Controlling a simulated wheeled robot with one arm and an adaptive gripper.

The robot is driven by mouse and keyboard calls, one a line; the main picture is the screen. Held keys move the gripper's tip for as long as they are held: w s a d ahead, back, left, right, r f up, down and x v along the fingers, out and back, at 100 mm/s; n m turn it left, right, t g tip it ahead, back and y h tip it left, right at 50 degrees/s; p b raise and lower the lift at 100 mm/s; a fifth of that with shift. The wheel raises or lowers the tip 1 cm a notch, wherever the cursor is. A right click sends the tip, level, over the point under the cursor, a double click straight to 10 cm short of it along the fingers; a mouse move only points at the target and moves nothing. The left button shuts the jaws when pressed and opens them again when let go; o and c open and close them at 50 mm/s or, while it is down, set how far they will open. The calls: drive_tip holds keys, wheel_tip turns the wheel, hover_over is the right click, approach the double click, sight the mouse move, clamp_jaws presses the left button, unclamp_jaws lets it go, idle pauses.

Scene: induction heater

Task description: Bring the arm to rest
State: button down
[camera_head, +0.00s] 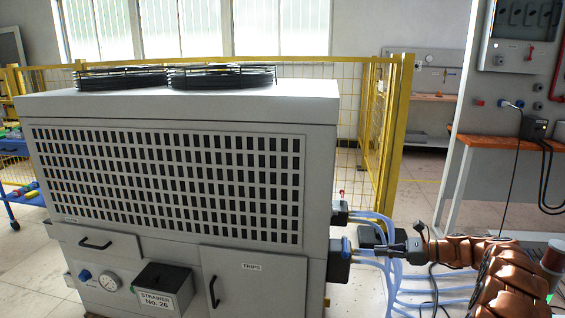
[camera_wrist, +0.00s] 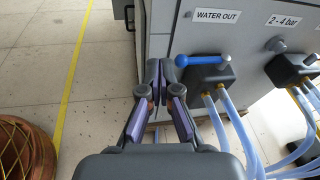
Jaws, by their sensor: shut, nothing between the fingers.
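In the wrist view my gripper (camera_wrist: 158,72) is shut and empty, its two dark fingers with purple pads together at the tips. It points toward the lower side of a grey cabinet. A valve with a blue handle (camera_wrist: 203,60) is just right of the fingertips, under a WATER OUT label (camera_wrist: 216,15). In the picture the right finger comes close to the handle; I cannot tell whether they touch.
The grey cabinet (camera_head: 320,170) fills the head view's left. Pale blue hoses (camera_head: 392,285) leave its right side. A yellow mesh fence (camera_head: 385,140) stands behind. Open floor (camera_wrist: 40,65) shows left of the gripper.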

drive_tip(key=s+a+r+n+g+h, duration=0.1)
drive_tip(key=s+a+r+n+g, duration=0.1)
drive_tip(key=s+a+r, duration=0.3)
drive_tip(key=s+a+n+g, duration=0.2)
drive_tip(key=s+a+n, duration=0.1)
drive_tip(key=a, duration=0.5)
drive_tip(key=s+a+r+n+g+h, duration=0.1)
drive_tip(key=s+a+n+g+h, duration=0.15)
drive_tip(key=s, duration=0.45)
drive_tip(key=s+a+r+n+g+h, duration=0.1)
drive_tip(key=s+a+n, duration=0.1)
drive_tip(key=s+a, duration=0.3)
drive_tip(key=s+d+f+n+h, duration=0.1)
drive_tip(key=s+d+n+h, duration=0.25)
drive_tip(key=s, duration=0.75)
drive_tip(key=s+d+f+n+h, duration=0.2)
drive_tip(key=s+n+h, duration=0.15)
drive_tip(key=s, duration=0.65)
drive_tip(key=s+d+f+n+h, duration=0.1)
drive_tip(key=s+d+n+h, duration=0.25)
drive_tip(key=s, duration=0.75)
wheel_tip(320, 180, up, 26)
drive_tip(key=s+p, duration=0.1)
drive_tip(key=p, duration=2.3)
drive_tip(key=shift+a+f+y, duration=0.15)
drive_tip(key=shift+a+y, duration=0.25)
